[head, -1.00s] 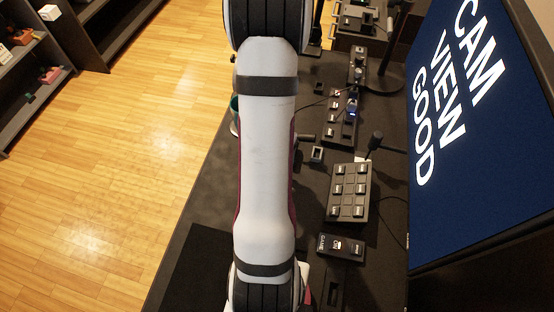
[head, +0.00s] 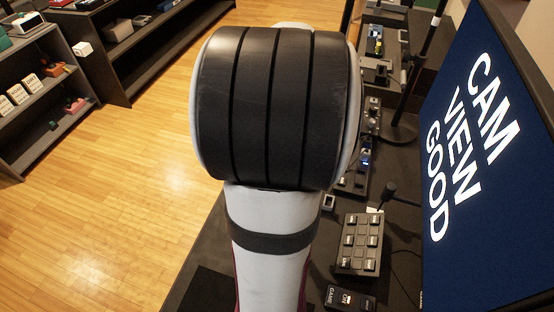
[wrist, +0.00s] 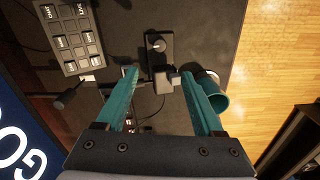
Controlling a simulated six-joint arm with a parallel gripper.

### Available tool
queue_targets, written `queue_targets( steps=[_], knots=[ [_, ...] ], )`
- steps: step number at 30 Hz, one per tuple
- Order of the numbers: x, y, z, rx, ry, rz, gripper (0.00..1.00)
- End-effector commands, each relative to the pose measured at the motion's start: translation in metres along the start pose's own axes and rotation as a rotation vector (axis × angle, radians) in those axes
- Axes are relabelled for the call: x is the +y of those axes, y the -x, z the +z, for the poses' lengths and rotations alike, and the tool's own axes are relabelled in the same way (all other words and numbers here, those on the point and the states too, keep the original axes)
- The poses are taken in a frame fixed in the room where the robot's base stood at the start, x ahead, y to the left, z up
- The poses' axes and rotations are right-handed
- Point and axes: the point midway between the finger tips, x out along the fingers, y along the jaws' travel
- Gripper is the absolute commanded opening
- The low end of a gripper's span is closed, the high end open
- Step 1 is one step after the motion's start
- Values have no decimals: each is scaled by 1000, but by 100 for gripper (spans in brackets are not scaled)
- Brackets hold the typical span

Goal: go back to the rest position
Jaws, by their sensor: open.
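My gripper (wrist: 159,76) shows in the wrist view with its two teal fingers spread apart and nothing between them. It is above the dark desk (wrist: 118,20), pointing down at it. In the head view my arm fills the middle and hides the gripper.
A button box (head: 360,243) and a game switch box (head: 350,298) sit on the desk, left of a large screen (head: 480,160). A black stand (head: 410,95) rises behind. Shelves (head: 45,95) stand at the far left, with open wooden floor (head: 135,190) between.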

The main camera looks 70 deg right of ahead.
Motion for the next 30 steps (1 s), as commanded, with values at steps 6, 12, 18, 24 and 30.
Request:
queue_targets(
  steps=[6,12,18,24,30],
  knots=[
    [0,0,0,0,0,0,69],
    [-7,2,4,3,18,-2,69],
    [-101,35,101,36,336,-66,69],
    [-95,48,279,-50,863,-107,69],
    [-26,34,345,-152,1198,-62,69]
  ],
)
